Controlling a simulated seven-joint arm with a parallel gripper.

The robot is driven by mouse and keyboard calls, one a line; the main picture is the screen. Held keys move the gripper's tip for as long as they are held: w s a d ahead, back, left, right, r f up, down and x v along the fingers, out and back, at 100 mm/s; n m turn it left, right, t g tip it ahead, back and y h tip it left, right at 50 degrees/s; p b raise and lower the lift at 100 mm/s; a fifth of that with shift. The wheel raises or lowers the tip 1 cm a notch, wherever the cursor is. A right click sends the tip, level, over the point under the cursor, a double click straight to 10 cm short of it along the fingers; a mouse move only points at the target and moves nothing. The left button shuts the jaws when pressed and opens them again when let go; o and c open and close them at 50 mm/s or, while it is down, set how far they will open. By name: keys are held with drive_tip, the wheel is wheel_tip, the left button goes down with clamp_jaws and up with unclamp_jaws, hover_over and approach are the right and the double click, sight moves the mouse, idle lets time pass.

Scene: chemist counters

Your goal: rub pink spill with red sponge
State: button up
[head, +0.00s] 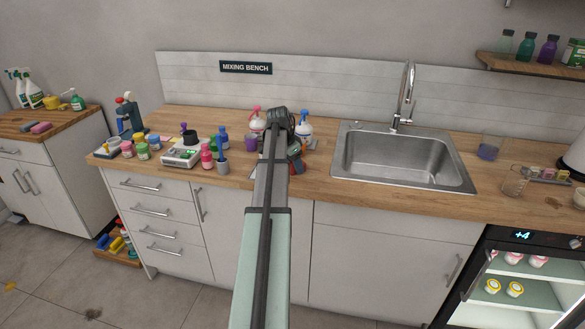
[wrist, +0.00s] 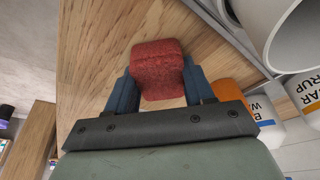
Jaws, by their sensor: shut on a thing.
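The red sponge (wrist: 158,68) is a rounded block between the two blue fingers of my gripper (wrist: 159,84) in the wrist view. The gripper is shut on it, over the wooden counter top (wrist: 100,50). I cannot tell whether the sponge touches the wood. In the head view my gripper (head: 294,150) is over the mixing bench, left of the sink, and my arm hides much of it. I cannot make out a pink spill in either view; it may be hidden behind my arm.
White-bodied bottles (head: 304,126) stand behind my gripper. The sink (head: 400,155) is to the right. Bare wood (head: 325,170) lies between my gripper and the sink.

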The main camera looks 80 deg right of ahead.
drive_tip(key=shift+d, duration=0.95)
drive_tip(key=shift+d+r, duration=0.15)
drive_tip(key=shift+r, duration=0.6)
drive_tip(key=shift+d+r, duration=0.1)
drive_tip(key=shift+r, duration=3.1)
drive_tip(key=shift+a, duration=0.1)
